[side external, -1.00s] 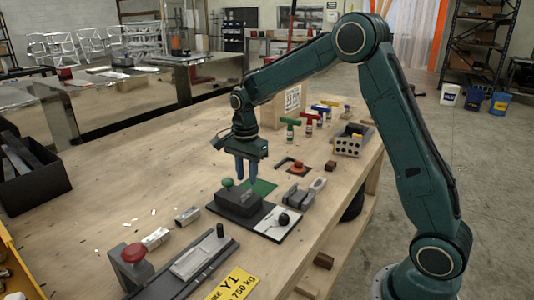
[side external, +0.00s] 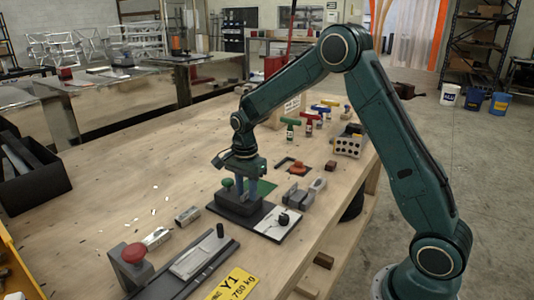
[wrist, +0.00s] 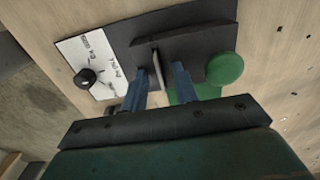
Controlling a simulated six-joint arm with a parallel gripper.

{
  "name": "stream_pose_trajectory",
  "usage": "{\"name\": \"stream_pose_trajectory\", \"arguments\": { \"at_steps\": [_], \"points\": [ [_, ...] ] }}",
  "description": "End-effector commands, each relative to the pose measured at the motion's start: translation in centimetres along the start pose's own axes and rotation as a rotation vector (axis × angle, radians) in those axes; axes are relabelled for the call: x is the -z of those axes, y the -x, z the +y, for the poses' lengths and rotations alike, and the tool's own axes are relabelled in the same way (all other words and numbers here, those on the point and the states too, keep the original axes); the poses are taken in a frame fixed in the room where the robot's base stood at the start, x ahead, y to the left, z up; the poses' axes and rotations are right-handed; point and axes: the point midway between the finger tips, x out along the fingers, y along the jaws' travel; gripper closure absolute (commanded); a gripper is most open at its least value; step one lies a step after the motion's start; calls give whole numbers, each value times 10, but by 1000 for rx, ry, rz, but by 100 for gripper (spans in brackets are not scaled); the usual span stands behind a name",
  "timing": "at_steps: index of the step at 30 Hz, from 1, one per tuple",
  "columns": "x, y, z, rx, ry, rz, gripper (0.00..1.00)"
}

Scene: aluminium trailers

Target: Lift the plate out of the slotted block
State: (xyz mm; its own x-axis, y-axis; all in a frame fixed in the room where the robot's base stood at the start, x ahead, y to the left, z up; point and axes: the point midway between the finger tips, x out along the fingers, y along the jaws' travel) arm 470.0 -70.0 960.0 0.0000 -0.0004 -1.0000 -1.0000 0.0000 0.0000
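The dark slotted block (side external: 236,207) stands on a black base on the bench; it also shows in the wrist view (wrist: 196,47). The thin grey plate (wrist: 158,65) stands on edge at the block, between my fingers in the wrist view. My gripper (wrist: 160,70) is open, with one blue finger on each side of the plate and a visible gap to each. In the side view my gripper (side external: 241,191) points down, with its fingertips at the block's top. The plate cannot be made out there, and its lower edge is hidden in the block.
A green knob (side external: 227,183) stands close beside the block. A white panel with a black knob (side external: 283,219) is on the base's other end. A green patch (side external: 265,187) lies behind. Metal blocks (side external: 297,195) and a red-knobbed fixture (side external: 134,254) are nearby.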

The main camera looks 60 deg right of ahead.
Motion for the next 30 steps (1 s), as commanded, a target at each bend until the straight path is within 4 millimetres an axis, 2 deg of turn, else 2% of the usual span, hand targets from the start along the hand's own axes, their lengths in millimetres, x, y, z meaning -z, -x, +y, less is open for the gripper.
{"name": "stream_pose_trajectory", "arguments": {
  "at_steps": [9,10,14,15,30],
  "points": [
    [0,0,0,0,0,0,71],
    [0,0,0,0,0,0,73],
    [0,0,0,0,0,0,98],
    [0,0,0,0,0,0,100],
    [0,5,0,2,0,0,100]
  ]
}}
